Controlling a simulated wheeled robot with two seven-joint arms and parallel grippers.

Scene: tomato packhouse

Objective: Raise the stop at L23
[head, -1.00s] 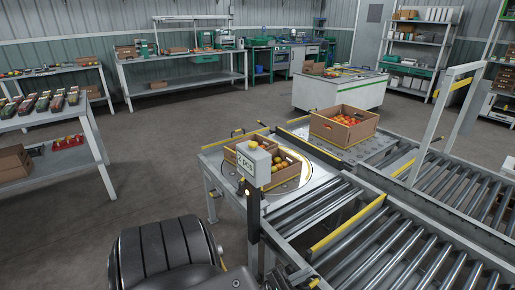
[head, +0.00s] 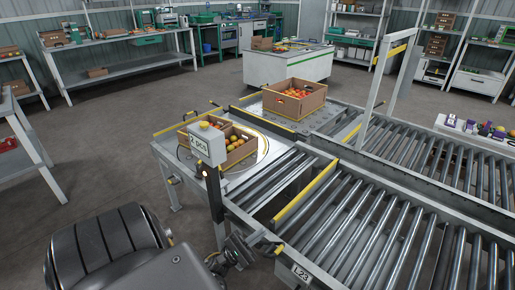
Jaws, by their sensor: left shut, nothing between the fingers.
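The label plate L23 (head: 300,273) is on the near end of the roller conveyor frame, at the bottom of the head view. Just left of it, a short yellow lever (head: 267,244) with a dark end sticks out by the frame corner. A long yellow-topped bar (head: 305,192) lies across the conveyor, at the end of the roller bed; I cannot tell how far it stands above the rollers. My left gripper (head: 243,250) is dark, shut and empty, close to the lever's left side. I cannot tell whether they touch. My right gripper is not in view.
A post with a grey sign box (head: 207,143) stands left of the conveyor. Behind it, a crate of produce (head: 240,155) sits on the turntable. Another crate (head: 294,104) of tomatoes sits farther back. A metal gantry (head: 371,85) spans the rollers.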

